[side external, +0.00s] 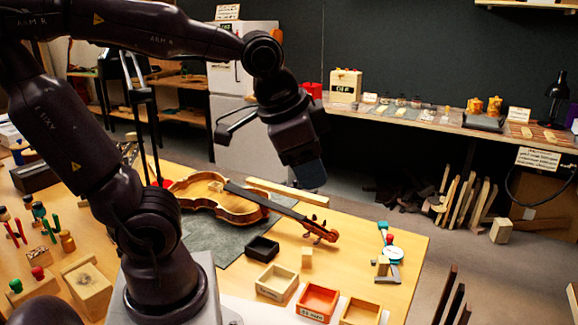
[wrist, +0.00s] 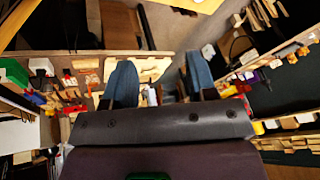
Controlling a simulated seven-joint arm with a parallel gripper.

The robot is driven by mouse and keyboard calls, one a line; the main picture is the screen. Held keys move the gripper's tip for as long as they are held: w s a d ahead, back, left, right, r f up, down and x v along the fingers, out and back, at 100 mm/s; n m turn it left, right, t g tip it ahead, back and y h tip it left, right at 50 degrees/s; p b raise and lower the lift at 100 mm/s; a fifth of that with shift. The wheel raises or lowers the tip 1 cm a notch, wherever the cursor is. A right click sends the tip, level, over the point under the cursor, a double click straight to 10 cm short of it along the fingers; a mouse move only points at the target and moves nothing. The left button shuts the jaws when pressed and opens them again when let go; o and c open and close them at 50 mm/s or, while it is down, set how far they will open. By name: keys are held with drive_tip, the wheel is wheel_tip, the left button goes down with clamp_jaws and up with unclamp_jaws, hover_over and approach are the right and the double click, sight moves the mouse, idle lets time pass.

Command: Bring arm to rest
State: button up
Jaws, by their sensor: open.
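My gripper (side external: 310,172) hangs in the air above the far side of the bench in the side view, over the violin's neck end and clear of it. In the wrist view its two blue fingers (wrist: 160,82) stand wide apart with nothing between them. The violin (side external: 222,197) lies on a grey mat (side external: 205,235) on the wooden bench, its scroll pointing to the lower right. My arm is raised and bent, with the wrist high above the bench.
A black tray (side external: 262,249), a cream tray (side external: 277,284), an orange tray (side external: 317,302) and a small wooden block (side external: 307,257) sit near the front. A dial gauge (side external: 390,256) stands at the right. Wooden blocks (side external: 87,287) and small tools crowd the left. A shelf (side external: 440,122) runs along the back wall.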

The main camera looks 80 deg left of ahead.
drive_tip(key=s+n, duration=0.1)
drive_tip(key=s+d+n+h, duration=0.1)
drive_tip(key=s, duration=0.1)
drive_tip(key=shift+s+d+n+t, duration=0.2)
drive_tip(key=shift+n+t, duration=0.1)
drive_tip(key=shift+t, duration=0.1)
drive_tip(key=shift+r, duration=0.1)
